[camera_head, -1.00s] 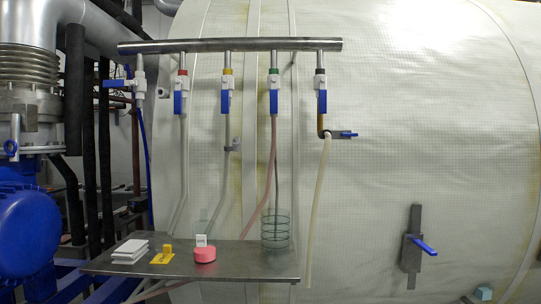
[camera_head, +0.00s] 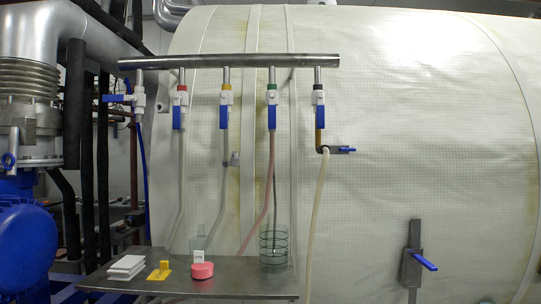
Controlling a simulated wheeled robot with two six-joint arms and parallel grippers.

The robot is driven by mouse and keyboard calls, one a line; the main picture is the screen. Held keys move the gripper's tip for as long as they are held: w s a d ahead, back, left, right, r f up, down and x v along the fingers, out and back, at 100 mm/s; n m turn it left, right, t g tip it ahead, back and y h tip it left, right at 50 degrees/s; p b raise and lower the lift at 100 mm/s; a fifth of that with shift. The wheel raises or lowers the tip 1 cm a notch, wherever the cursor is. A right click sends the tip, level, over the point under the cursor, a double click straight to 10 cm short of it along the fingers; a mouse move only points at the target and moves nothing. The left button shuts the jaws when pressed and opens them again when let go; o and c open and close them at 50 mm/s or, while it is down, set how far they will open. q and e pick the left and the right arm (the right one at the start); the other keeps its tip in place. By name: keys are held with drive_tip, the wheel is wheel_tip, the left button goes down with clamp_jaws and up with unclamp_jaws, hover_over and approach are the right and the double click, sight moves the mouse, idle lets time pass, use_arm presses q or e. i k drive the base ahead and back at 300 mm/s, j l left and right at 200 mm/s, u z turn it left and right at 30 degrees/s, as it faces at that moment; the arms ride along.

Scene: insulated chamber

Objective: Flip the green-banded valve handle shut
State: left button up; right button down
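The green-banded valve has a green band (camera_head: 272,86) on a vertical pipe under the horizontal steel manifold pipe (camera_head: 230,61). Its blue handle (camera_head: 272,117) hangs straight down, in line with the pipe. Red-banded (camera_head: 178,117), yellow-banded (camera_head: 224,117) and black-banded (camera_head: 320,118) valves hang beside it, each with its blue handle also pointing down. A further valve at the far left has its blue handle (camera_head: 117,98) turned sideways. Neither of my grippers shows in the head view.
A steel shelf (camera_head: 225,284) below the valves holds white slabs (camera_head: 126,267), a yellow piece (camera_head: 159,271), a pink round piece (camera_head: 202,271) and a glass vessel (camera_head: 273,245). A blue lever (camera_head: 425,262) is on the tank at right. Hoses run down from the valves.

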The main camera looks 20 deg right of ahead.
sight(272, 107)
drive_tip(key=l+u, duration=0.15)
drive_tip(key=l, duration=0.25)
drive_tip(key=k+l+u, duration=0.15)
drive_tip(key=l, duration=0.3)
drive_tip(key=l+u, duration=0.15)
drive_tip(key=l, duration=0.25)
drive_tip(key=k+l+u, duration=0.15)
drive_tip(key=l, duration=0.25)
